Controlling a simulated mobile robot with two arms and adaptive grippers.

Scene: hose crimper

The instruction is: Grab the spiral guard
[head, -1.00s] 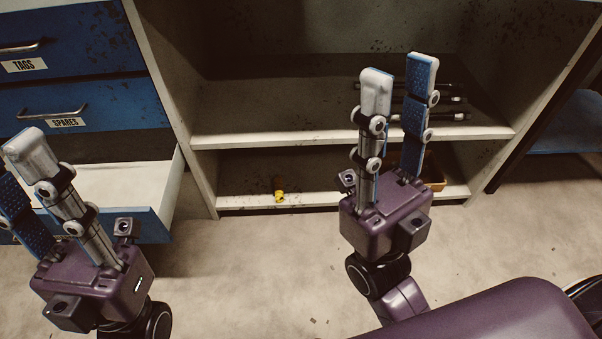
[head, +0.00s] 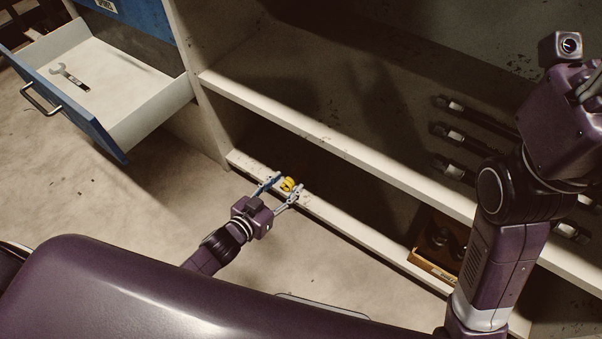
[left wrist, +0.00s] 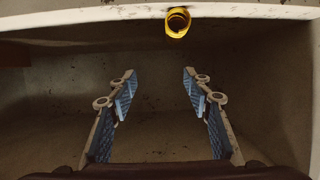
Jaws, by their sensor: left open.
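The spiral guard (head: 289,184) is a small yellow coil on the front edge of the low shelf. It also shows in the left wrist view (left wrist: 177,22), at the top, a little right of centre. My left gripper (head: 288,183) is open, its fingertips around the guard's place in the head view. In the left wrist view the space between the fingers (left wrist: 159,76) is empty and the guard appears beyond the tips. My right gripper (head: 575,95) is at the upper right, its fingers cut off by the frame.
An open drawer (head: 122,128) with a wrench (head: 70,77) inside stands at the upper left. The upper shelf edge (head: 330,145) runs above the low shelf. A wooden box (head: 432,268) and several dark rods (head: 465,135) lie to the right. The floor at left is clear.

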